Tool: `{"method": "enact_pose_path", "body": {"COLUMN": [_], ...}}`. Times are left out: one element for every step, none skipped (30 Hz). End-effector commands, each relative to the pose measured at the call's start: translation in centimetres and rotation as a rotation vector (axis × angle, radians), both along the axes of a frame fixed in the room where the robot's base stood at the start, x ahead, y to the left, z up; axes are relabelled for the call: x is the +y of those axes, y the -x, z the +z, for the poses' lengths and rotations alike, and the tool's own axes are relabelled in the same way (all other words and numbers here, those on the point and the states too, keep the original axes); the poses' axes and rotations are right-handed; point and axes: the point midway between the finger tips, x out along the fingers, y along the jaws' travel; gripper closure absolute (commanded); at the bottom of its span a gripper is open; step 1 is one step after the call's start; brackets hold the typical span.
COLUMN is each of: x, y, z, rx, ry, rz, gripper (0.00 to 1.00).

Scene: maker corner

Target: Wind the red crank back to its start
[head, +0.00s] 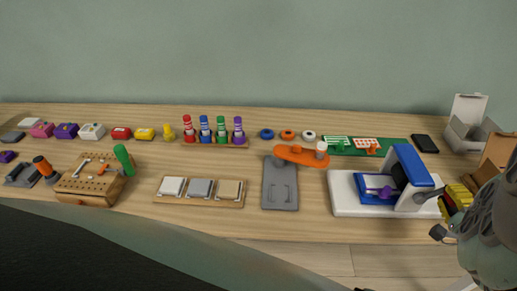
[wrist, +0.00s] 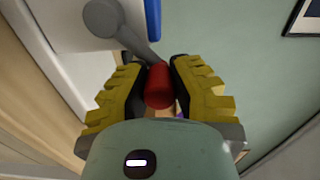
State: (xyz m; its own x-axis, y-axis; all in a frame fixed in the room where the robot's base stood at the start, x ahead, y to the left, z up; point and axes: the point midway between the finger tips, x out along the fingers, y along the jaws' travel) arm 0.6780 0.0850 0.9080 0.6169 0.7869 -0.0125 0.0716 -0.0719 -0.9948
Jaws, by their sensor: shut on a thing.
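The red crank handle (wrist: 159,86) sits between the yellow-padded fingers of my gripper (wrist: 160,80) in the wrist view. The fingers are shut on it from both sides. A grey crank arm (wrist: 124,31) runs from the handle up and left to a round hub beside a white panel. In the head view, my gripper (head: 457,198) is at the right end of the white and blue machine (head: 415,168). The crank handle is hidden there behind the gripper. A blue tray with a purple piece (head: 377,186) sits in the machine.
An orange piece (head: 300,155) stands over a grey plate (head: 280,188) left of the machine. A green mat (head: 390,149) lies behind it. An open white box (head: 465,134) and a brown box (head: 497,150) stand near my arm at the right. Several small items line the table's left.

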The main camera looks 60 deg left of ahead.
Motion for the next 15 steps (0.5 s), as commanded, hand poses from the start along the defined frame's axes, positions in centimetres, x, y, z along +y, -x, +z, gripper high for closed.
{"method": "enact_pose_path", "body": {"x": [-0.4,-0.56,-0.69,-0.81,-0.91,-0.98,-1.03,-1.1,-1.16,-1.18,-1.2,-1.22,-1.24,-1.25,-1.27], "y": [-0.14,-0.19,-0.22,-0.26,-0.3,-0.36,-0.37,-0.4,-0.43,-0.45,-0.46,-0.45,-0.46,-0.46,-0.45], "z": [-0.53,-0.61,-0.69,-0.73,-0.76,-0.79,-0.82,-0.85,-0.87,-0.89,-0.91,-0.92,-0.93,-0.94,-0.95], "rx": [0.024,0.038,0.055,0.067,0.077,0.089,0.099,0.107,0.114,0.12,0.127,0.132,0.135,0.138,0.142], "ry": [-0.019,-0.03,-0.043,-0.053,-0.062,-0.071,-0.078,-0.085,-0.091,-0.096,-0.101,-0.105,-0.108,-0.11,-0.113], "rz": [-0.003,-0.004,-0.002,-0.002,-0.002,0.0,0.001,0.0,0.0,0.001,0.002,0.003,0.003,0.004,0.004], "gripper": [1.0,1.0,1.0,1.0,1.0,1.0,1.0,1.0,1.0,1.0,1.0,1.0,1.0,1.0,1.0]}}
